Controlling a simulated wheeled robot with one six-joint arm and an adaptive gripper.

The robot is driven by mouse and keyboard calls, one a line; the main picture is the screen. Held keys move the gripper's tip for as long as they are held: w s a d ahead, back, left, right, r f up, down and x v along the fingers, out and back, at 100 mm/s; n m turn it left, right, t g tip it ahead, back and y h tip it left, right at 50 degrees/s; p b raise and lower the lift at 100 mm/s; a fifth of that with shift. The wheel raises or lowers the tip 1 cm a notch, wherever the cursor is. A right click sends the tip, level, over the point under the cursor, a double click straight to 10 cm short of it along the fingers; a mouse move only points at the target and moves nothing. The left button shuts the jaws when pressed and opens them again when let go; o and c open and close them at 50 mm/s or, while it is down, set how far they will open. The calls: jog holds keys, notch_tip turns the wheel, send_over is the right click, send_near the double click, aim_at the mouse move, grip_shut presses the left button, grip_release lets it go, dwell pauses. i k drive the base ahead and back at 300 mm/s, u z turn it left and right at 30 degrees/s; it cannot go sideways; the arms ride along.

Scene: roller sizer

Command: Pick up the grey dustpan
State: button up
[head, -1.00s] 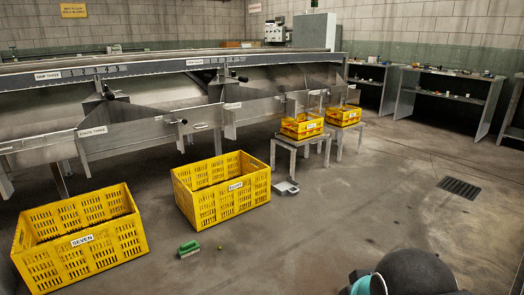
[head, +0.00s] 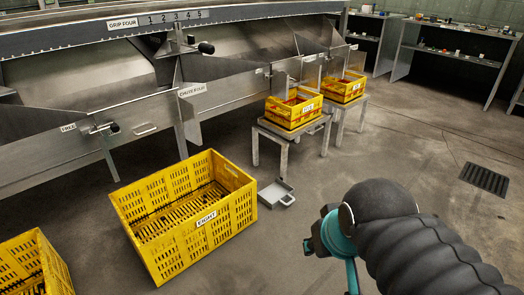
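The grey dustpan (head: 275,193) lies on the concrete floor near the middle of the head view. It sits between the yellow crate labelled EIGHT and the front legs of a small metal stand. Its handle end points toward the lower right. My arm shows at the lower right, with dark ribbed covering and a teal joint. My gripper is outside the picture, so its state does not show.
The yellow crate EIGHT (head: 239,204) stands left of the dustpan; another yellow crate (head: 52,262) is at the lower left. Metal stands (head: 284,139) bearing yellow crates (head: 291,121) rise behind it. The sizer machine (head: 100,125) runs along the back. Floor to the right is open, with a drain grate (head: 485,179).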

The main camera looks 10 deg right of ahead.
aim_at(275, 194)
jog(key=i, duration=1.9)
jog(key=u, duration=1)
